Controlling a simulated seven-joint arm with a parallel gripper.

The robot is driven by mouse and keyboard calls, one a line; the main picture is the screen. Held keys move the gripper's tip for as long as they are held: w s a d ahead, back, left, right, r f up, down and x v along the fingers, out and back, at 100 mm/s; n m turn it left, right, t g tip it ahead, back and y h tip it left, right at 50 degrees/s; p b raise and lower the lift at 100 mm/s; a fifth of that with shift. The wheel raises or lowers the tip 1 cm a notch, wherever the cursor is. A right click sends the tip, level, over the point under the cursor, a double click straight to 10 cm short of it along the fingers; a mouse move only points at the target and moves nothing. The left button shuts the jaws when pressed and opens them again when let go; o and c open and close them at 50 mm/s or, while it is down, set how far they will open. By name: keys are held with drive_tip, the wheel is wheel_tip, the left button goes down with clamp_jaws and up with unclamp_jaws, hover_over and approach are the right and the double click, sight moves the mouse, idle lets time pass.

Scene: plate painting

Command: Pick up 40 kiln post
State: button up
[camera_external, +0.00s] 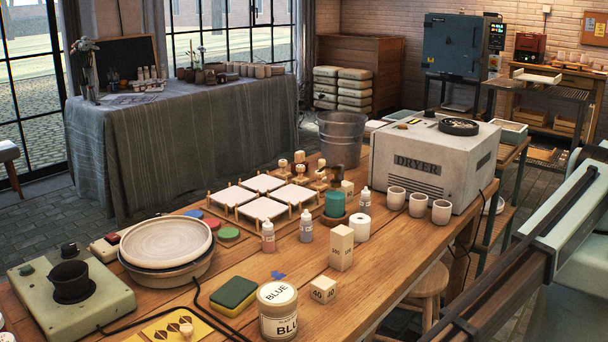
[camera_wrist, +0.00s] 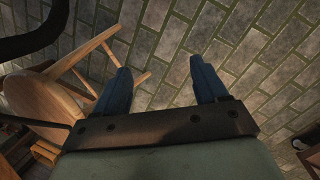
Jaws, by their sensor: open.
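The 40 kiln post (camera_external: 323,290) is a short, pale, cube-like block marked 40. It stands on the wooden table near its front edge in the external view, between the BLUE jar (camera_external: 278,312) and a taller pale post (camera_external: 341,248) with markings. My gripper (camera_wrist: 160,68) shows in the wrist view, with two blue fingers spread wide apart and nothing between them. It points down at the brick floor, beside a wooden stool (camera_wrist: 52,108). The post is not in the wrist view. My gripper's fingers are not visible in the external view, where my arm fills the right side.
A green and yellow sponge (camera_external: 233,296) lies left of the jar. A white roll (camera_external: 359,227), small bottles, white cups (camera_external: 418,205) and the DRYER box (camera_external: 432,155) stand farther back. The pottery wheel (camera_external: 166,245) is at left. Bare tabletop lies right of the 40 post.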

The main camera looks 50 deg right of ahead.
drive_tip(key=s+a+r+n+y, duration=0.2)
drive_tip(key=s+a+r+n, duration=0.3)
drive_tip(key=a+r, duration=0.55)
wheel_tip(320, 180, up, 30)
drive_tip(key=m+g+h, duration=0.1)
drive_tip(key=m+g, duration=0.2)
drive_tip(key=m, duration=0.9)
hover_over(328, 279)
drive_tip(key=f, duration=0.7)
drive_tip(key=shift+d+f, duration=0.2)
drive_tip(key=shift+f, duration=0.1)
drive_tip(key=shift+a+f, duration=0.2)
drive_tip(key=shift+f, duration=2.5)
